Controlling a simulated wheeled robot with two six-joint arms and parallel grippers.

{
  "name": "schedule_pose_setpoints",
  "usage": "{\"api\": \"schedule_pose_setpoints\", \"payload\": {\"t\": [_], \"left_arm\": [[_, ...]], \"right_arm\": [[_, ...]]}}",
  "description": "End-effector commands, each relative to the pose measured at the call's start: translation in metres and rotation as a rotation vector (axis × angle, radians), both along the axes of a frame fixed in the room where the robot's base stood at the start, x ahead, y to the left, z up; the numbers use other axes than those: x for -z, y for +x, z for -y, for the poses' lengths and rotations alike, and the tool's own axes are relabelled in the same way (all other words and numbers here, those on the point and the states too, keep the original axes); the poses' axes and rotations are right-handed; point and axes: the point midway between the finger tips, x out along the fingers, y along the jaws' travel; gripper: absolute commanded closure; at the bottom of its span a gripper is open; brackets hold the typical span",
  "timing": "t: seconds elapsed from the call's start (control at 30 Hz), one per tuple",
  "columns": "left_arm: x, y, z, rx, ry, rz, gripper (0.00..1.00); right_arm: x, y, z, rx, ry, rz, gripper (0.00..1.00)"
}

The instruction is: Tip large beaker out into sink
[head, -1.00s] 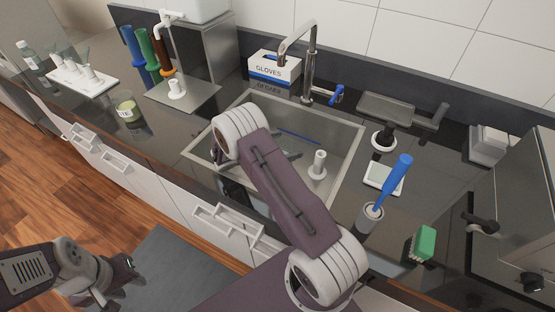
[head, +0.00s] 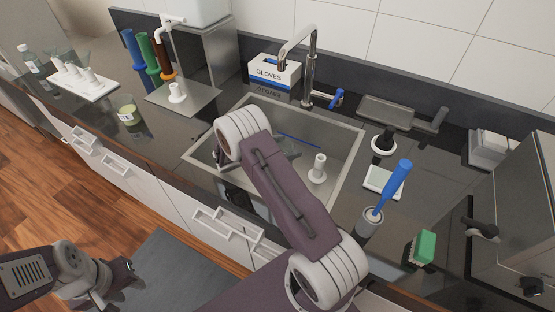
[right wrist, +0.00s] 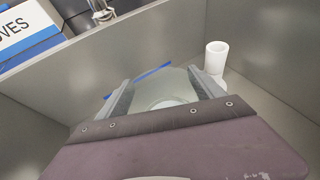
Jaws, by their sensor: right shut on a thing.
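My right gripper (right wrist: 161,88) is down inside the steel sink (right wrist: 268,105). Its two fingers are shut on a clear glass vessel, apparently the large beaker (right wrist: 165,100), with a pale round shape showing in it. I cannot tell its tilt or whether liquid is in it. In the head view the sink (head: 345,165) is in the middle, and my right arm hides most of the gripper (head: 280,160) and the beaker. My left gripper (head: 125,278) hangs low at the left, in front of the counter, away from everything; its jaw opening is unclear.
A white cylinder on a base (head: 319,168) stands in the sink, with a blue rod (head: 298,140) behind. The faucet (head: 310,65) and glove box (head: 275,70) are at the back. A blue-handled brush (head: 393,185) and green sponge (head: 424,246) stand right of the sink.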

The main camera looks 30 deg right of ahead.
Motion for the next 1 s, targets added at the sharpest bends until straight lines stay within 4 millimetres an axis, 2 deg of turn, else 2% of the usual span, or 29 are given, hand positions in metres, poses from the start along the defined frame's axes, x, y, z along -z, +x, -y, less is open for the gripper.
{"api": "schedule_pose_setpoints", "payload": {"t": [0.03, 0.37, 0.63, 0.67, 0.9, 1.0], "left_arm": [[-0.008, 0.0, 0.0, 0.0, 0.0, 0.0, 0.64], [-0.033, 0.0, 0.0, 0.0, 0.0, 0.0, 0.64], [-0.033, 0.0, 0.0, 0.0, 0.0, 0.0, 0.64], [-0.033, 0.0, 0.0, 0.0, 0.0, 0.0, 0.64], [-0.033, 0.0, 0.0, 0.0, 0.0, 0.0, 0.64], [-0.034, 0.0, 0.0, 0.0, 0.0, 0.0, 0.64]], "right_arm": [[-0.01, 0.0, 0.0, 0.001, -0.002, 0.002, 0.95], [-0.041, 0.0, 0.0, 0.001, -0.002, 0.003, 0.95], [-0.043, 0.0, 0.0, 0.001, -0.002, 0.002, 0.95], [-0.043, 0.0, 0.0, 0.001, -0.002, 0.002, 0.28], [-0.043, 0.0, 0.0, 0.001, -0.002, 0.002, 0.95], [-0.043, 0.0, 0.0, 0.001, -0.002, 0.002, 0.96]]}}
